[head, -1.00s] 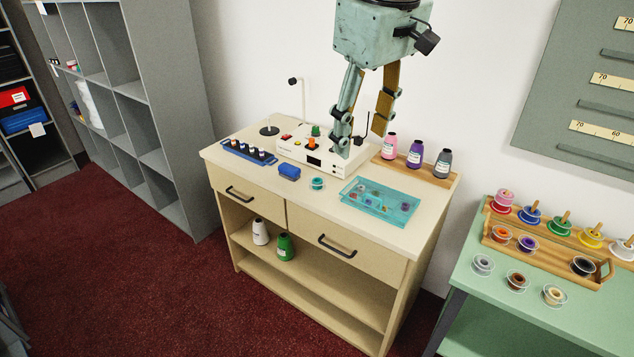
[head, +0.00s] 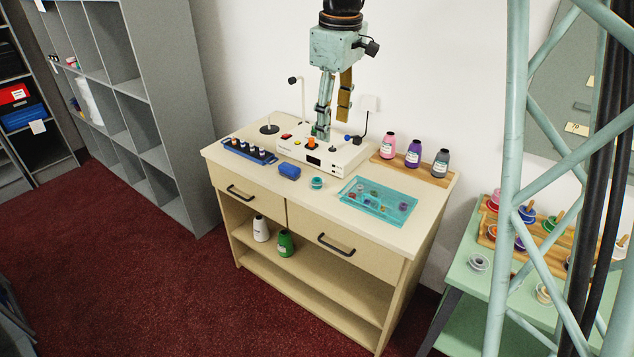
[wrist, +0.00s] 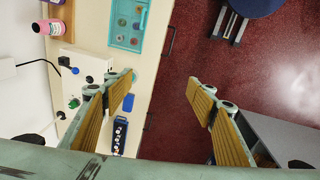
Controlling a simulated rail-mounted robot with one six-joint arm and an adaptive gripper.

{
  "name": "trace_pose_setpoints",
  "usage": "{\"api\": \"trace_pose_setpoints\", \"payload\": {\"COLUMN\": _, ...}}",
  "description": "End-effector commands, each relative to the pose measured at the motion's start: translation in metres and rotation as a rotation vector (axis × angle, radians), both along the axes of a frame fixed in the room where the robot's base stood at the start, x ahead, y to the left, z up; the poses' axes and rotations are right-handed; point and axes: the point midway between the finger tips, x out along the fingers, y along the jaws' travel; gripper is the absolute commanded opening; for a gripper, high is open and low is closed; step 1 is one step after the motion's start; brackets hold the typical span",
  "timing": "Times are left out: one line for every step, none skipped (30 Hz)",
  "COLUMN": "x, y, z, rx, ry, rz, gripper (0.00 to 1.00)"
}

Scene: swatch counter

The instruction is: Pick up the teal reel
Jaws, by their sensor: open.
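The teal reel (head: 316,183) is a small spool lying on the beige counter (head: 335,215), between a blue block (head: 289,171) and a translucent teal tray (head: 377,201). My gripper (head: 332,124) is open and empty, raised in front of the wall and over the white device in the head view. It is apart from the reel, which appears below it and slightly left. In the wrist view my gripper (wrist: 162,82) has its fingers spread wide over the counter's edge and the floor. I cannot make out the reel clearly there; the left finger may cover it.
A white device (head: 345,157) with knobs stands behind the reel. Pink, purple and grey bottles (head: 413,154) stand on a wooden strip at the back right. A blue rack (head: 249,151) of small bottles is at the left. A green table (head: 465,300) with reels stands at the right.

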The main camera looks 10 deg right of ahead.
Motion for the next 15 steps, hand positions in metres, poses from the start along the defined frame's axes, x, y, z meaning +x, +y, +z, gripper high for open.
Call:
{"api": "trace_pose_setpoints", "payload": {"x": 0.01, "y": 0.0, "z": -0.005, "rx": -0.001, "ry": 0.006, "rz": 0.014, "gripper": 0.52}}
{"api": "trace_pose_setpoints", "payload": {"x": 0.015, "y": 0.0, "z": -0.008, "rx": -0.003, "ry": 0.009, "rz": 0.025, "gripper": 0.52}}
{"api": "trace_pose_setpoints", "payload": {"x": 0.022, "y": 0.0, "z": -0.012, "rx": -0.005, "ry": 0.013, "rz": 0.039, "gripper": 0.52}}
{"api": "trace_pose_setpoints", "payload": {"x": 0.027, "y": 0.0, "z": -0.015, "rx": -0.005, "ry": 0.016, "rz": 0.049, "gripper": 0.52}}
{"api": "trace_pose_setpoints", "payload": {"x": 0.032, "y": 0.0, "z": -0.018, "rx": -0.007, "ry": 0.018, "rz": 0.06, "gripper": 0.52}}
{"api": "trace_pose_setpoints", "payload": {"x": 0.039, "y": 0.0, "z": -0.023, "rx": -0.008, "ry": 0.023, "rz": 0.073, "gripper": 0.52}}
{"api": "trace_pose_setpoints", "payload": {"x": 0.044, "y": 0.0, "z": -0.026, "rx": -0.009, "ry": 0.025, "rz": 0.083, "gripper": 0.52}}
{"api": "trace_pose_setpoints", "payload": {"x": 0.049, "y": 0.0, "z": -0.029, "rx": -0.01, "ry": 0.027, "rz": 0.094, "gripper": 0.52}}
{"api": "trace_pose_setpoints", "payload": {"x": 0.055, "y": 0.0, "z": -0.034, "rx": -0.011, "ry": 0.032, "rz": 0.106, "gripper": 0.52}}
{"api": "trace_pose_setpoints", "payload": {"x": 0.06, "y": 0.0, "z": -0.038, "rx": -0.011, "ry": 0.034, "rz": 0.117, "gripper": 0.52}}
{"api": "trace_pose_setpoints", "payload": {"x": 0.065, "y": 0.0, "z": -0.041, "rx": -0.013, "ry": 0.037, "rz": 0.127, "gripper": 0.52}}
{"api": "trace_pose_setpoints", "payload": {"x": 0.072, "y": 0.0, "z": -0.046, "rx": -0.014, "ry": 0.041, "rz": 0.14, "gripper": 0.52}}
{"api": "trace_pose_setpoints", "payload": {"x": 0.076, "y": 0.0, "z": -0.05, "rx": -0.015, "ry": 0.043, "rz": 0.151, "gripper": 0.52}}
{"api": "trace_pose_setpoints", "payload": {"x": 0.081, "y": 0.0, "z": -0.054, "rx": -0.015, "ry": 0.046, "rz": 0.161, "gripper": 0.52}}
{"api": "trace_pose_setpoints", "payload": {"x": 0.087, "y": 0.0, "z": -0.059, "rx": -0.016, "ry": 0.05, "rz": 0.175, "gripper": 0.52}}
